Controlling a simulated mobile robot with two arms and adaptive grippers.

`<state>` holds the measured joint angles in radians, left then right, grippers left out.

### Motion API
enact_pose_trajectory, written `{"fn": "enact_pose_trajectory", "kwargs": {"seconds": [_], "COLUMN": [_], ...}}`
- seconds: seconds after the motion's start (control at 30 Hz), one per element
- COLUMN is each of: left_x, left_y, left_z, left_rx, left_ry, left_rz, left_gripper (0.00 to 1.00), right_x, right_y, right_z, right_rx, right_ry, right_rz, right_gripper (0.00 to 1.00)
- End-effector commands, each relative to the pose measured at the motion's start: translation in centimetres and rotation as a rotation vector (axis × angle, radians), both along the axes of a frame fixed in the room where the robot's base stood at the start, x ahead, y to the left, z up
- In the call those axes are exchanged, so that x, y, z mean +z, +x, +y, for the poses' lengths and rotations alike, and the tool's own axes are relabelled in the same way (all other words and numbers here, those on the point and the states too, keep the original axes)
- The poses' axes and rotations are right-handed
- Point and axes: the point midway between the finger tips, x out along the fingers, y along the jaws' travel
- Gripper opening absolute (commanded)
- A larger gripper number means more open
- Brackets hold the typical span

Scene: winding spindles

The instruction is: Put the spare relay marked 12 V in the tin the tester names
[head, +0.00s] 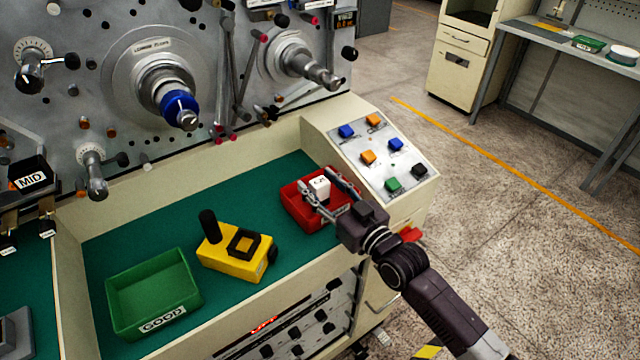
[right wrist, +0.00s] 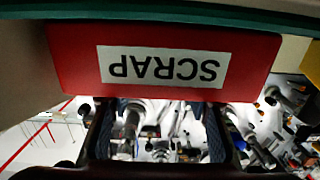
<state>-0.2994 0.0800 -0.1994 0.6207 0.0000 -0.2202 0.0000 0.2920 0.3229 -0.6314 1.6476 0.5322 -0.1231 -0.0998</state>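The white relay (head: 320,187) shows at the red tin (head: 292,207), between the fingers of my right gripper (head: 326,198); its small dark marking is too blurred to read. In the right wrist view the red tin's wall reads SCRAP, upside down (right wrist: 164,68). There the fingers of my right gripper (right wrist: 157,130) are spread with nothing visible between them, and the relay is hidden. The yellow tester (head: 232,262) has a black square socket and a black post; no readable verdict shows on it. The green tin (head: 150,290) is labelled GOOD and looks empty. My left gripper is out of view.
A sloped panel with several coloured buttons (head: 385,158) stands right beside the red tin. The machine face with spindles (head: 160,80) rises behind the green bench mat (head: 190,215). A black block marked MID (head: 30,180) is at the left. Open floor lies to the right.

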Motion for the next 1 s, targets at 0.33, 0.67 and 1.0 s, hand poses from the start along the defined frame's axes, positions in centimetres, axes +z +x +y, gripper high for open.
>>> {"fn": "enact_pose_trajectory", "kwargs": {"seconds": [0.33,0.67,1.0], "left_x": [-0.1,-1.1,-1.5], "left_y": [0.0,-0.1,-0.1], "left_z": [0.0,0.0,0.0], "left_rx": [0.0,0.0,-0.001], "left_ry": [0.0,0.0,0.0], "left_rz": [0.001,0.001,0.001], "left_gripper": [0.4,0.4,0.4], "right_x": [0.0,0.0,0.2], "right_y": [-1.3,-6.6,-9.5], "right_z": [-1.0,-5.0,-7.1], "right_rx": [0.0,0.0,0.001], "right_ry": [0.0,-0.002,-0.001], "right_rz": [0.002,0.001,0.001], "right_gripper": [0.45,0.45,0.45]}}
